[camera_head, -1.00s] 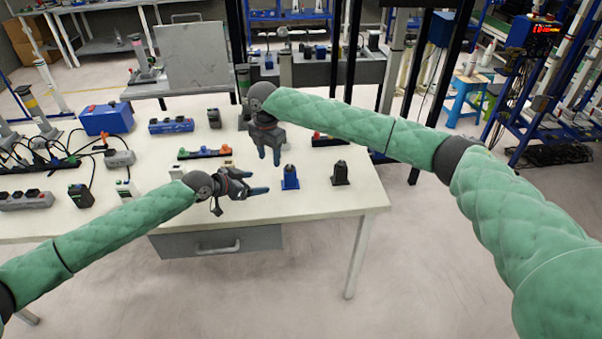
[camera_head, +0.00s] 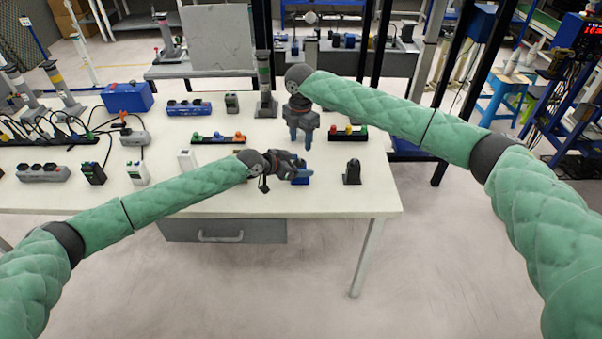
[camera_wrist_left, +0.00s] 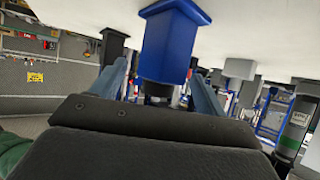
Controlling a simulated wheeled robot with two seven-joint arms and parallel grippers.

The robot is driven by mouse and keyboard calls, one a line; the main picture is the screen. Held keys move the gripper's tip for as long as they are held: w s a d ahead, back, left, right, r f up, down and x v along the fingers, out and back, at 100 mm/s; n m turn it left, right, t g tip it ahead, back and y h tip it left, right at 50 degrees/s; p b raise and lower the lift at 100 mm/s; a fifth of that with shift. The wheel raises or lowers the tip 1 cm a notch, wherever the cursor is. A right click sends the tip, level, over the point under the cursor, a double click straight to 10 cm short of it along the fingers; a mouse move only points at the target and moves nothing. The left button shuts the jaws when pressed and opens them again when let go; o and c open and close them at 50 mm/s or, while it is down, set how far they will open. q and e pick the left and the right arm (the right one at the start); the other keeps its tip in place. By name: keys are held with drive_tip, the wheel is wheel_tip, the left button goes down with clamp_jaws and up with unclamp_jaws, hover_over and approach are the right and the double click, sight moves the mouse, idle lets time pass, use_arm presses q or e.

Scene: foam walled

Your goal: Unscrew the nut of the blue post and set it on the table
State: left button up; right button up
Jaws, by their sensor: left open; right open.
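The blue post (camera_head: 303,181) stands upright near the front edge of the white table (camera_head: 330,203), mostly hidden by my left gripper (camera_head: 300,172). In the left wrist view, which is upside down, the blue post (camera_wrist_left: 170,45) lies between the open fingers of my left gripper (camera_wrist_left: 163,82), with visible gaps at its sides. A dark part, likely the nut (camera_wrist_left: 158,91), shows at the post's end, partly covered by the gripper body. My right gripper (camera_head: 301,140) is open and empty, pointing down above and slightly behind the post.
A black post (camera_head: 352,172) stands just right of the blue one. Low racks with coloured pieces stand behind (camera_head: 218,138) and at the back right (camera_head: 348,132). A grey column (camera_head: 264,85) rises at the table's back. The table front between the posts is clear.

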use_arm(q)
drive_tip(key=shift+w+d+f, duration=0.15)
drive_tip(key=shift+d, duration=0.05)
drive_tip(key=shift+d, duration=0.1)
drive_tip(key=shift+c, duration=1.1)
drive_tip(key=c, duration=1.1)
drive_tip(key=o, duration=1.3)
drive_tip(key=shift+o, duration=0.2)
